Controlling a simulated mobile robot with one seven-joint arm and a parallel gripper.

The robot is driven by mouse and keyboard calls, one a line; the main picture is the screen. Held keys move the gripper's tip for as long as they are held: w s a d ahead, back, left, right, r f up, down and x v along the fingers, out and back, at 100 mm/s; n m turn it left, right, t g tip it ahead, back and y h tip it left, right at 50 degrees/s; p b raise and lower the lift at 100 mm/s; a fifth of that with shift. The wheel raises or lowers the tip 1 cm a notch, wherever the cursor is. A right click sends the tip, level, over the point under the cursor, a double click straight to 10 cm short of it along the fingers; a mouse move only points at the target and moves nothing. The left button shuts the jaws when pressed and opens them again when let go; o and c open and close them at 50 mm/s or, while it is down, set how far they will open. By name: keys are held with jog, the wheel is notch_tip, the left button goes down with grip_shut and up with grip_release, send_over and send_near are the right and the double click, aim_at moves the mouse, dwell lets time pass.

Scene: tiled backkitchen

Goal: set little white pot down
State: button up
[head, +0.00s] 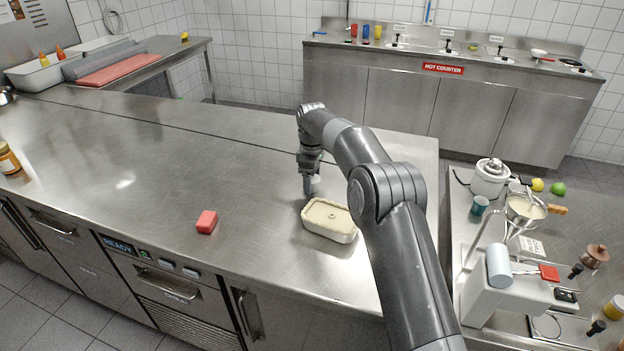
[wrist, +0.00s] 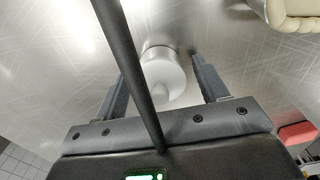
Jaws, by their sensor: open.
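The little white pot (wrist: 163,72) is a small round white piece with a paler knob, seen in the wrist view. It stands on the steel counter (head: 150,150), between the spread fingers of my gripper (wrist: 162,90). Gaps show on both sides of it, and a dark bar crosses part of the view in front of it. In the head view my gripper (head: 308,184) points down at the counter, and only a pale bit of the pot (head: 316,181) shows beside the fingers.
A cream oblong dish (head: 330,236) sits just in front and right of my gripper. A red block (head: 207,222) lies to the left. A jar (head: 8,160) stands at the far left. The counter's middle and back are clear. A crowded side bench (head: 450,215) is at the right.

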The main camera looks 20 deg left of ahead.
notch_tip(320, 180, up, 12)
jog(key=shift+f, duration=0.25)
jog(key=shift+r, duration=0.4)
